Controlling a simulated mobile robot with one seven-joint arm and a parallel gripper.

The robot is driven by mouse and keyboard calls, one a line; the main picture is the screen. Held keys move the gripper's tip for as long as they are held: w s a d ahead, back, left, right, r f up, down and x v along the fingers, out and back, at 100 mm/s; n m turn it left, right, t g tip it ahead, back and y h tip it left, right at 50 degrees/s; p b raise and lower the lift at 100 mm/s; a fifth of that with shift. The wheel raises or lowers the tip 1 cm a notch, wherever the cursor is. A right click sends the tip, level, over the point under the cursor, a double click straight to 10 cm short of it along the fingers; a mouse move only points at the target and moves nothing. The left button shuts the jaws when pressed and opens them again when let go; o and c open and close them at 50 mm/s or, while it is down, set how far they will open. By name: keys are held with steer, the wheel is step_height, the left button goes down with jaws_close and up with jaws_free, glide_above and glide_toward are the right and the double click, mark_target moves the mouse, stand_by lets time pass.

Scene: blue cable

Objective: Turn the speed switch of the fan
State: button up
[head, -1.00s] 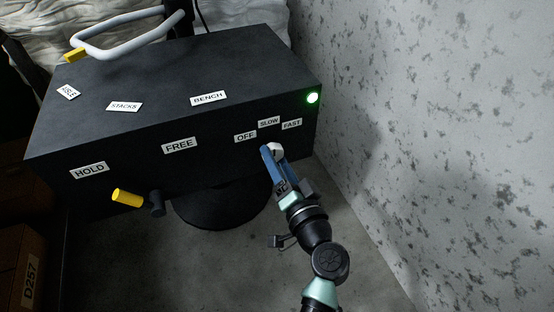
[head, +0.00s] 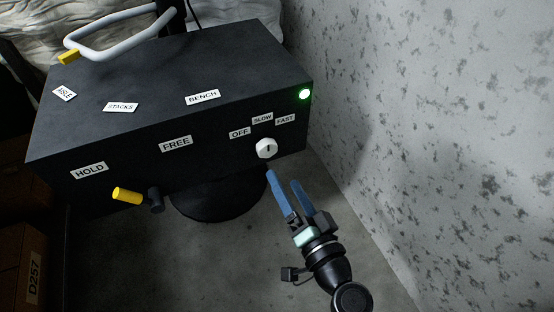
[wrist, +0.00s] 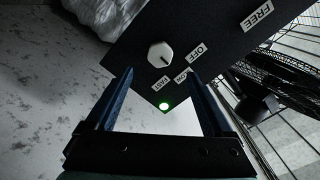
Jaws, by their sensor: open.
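The speed switch is a white knob (head: 266,148) on the front of the black fan box (head: 120,140). It sits below the labels OFF (head: 239,132), SLOW (head: 262,119) and FAST (head: 285,120). Its dark mark seems to point roughly toward SLOW. The knob also shows in the wrist view (wrist: 159,55), beyond the fingers. My gripper (head: 283,178) has two blue fingers, open and empty. It is in front of and below the knob, apart from it. The fingertips also show in the wrist view (wrist: 160,74).
A green light (head: 305,94) glows at the box's right corner. A yellow-tipped lever (head: 128,196) sticks out at the lower left, near HOLD. A white handle (head: 120,48) with a yellow end is on top. A speckled wall (head: 430,120) stands to the right. The floor in front is clear.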

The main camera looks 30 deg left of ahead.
steer(key=shift+p+v, duration=0.4)
steer(key=shift+v, duration=1.9)
